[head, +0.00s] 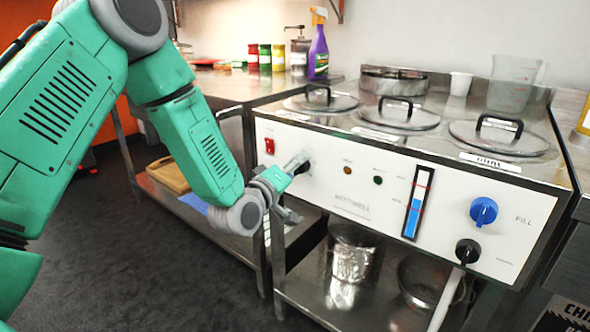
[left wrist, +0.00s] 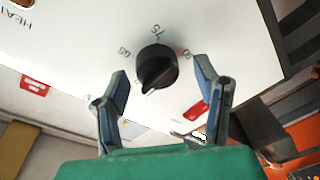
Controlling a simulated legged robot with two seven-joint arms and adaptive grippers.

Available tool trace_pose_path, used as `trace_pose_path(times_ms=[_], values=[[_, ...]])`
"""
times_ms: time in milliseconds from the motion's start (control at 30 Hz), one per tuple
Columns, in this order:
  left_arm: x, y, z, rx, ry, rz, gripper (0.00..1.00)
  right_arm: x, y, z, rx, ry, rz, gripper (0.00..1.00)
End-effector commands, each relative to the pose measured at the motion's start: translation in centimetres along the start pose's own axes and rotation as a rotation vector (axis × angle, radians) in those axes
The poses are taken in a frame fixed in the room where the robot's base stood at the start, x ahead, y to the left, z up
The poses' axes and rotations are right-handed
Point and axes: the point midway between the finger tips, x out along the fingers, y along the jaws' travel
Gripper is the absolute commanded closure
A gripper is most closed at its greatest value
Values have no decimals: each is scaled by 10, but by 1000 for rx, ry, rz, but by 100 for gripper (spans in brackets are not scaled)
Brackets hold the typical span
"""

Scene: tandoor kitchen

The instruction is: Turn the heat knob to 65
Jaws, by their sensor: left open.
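The black heat knob (left wrist: 157,66) sits on the white front panel of the warmer. In the left wrist view it is seen upside down, its ridge pointing to the lower left. Small printed numbers ring it; one above reads like 75, the others are hard to read. My left gripper (left wrist: 161,70) is open, with one finger on each side of the knob and visible gaps between. In the head view my left gripper (head: 297,163) is at the panel's left part and partly hides the knob (head: 304,167). My right gripper is not in view.
A red switch (head: 269,145) is left of the knob. Two indicator lights, a blue level gauge (head: 416,204), a blue fill knob (head: 483,211) and a black drain handle (head: 467,251) lie to the right. Lidded pots top the warmer; a shelf below holds metal pots.

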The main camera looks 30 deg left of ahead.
Motion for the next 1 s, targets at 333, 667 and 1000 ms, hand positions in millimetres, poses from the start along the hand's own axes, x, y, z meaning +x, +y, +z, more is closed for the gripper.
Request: trace_pose_path(times_ms=[333,667,1000], values=[[0,-1,0,1,-1,-2,93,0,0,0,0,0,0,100],[-1,-2,1,79,2,3,93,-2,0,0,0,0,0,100],[-2,-2,2,346,18,31,93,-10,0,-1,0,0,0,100]])
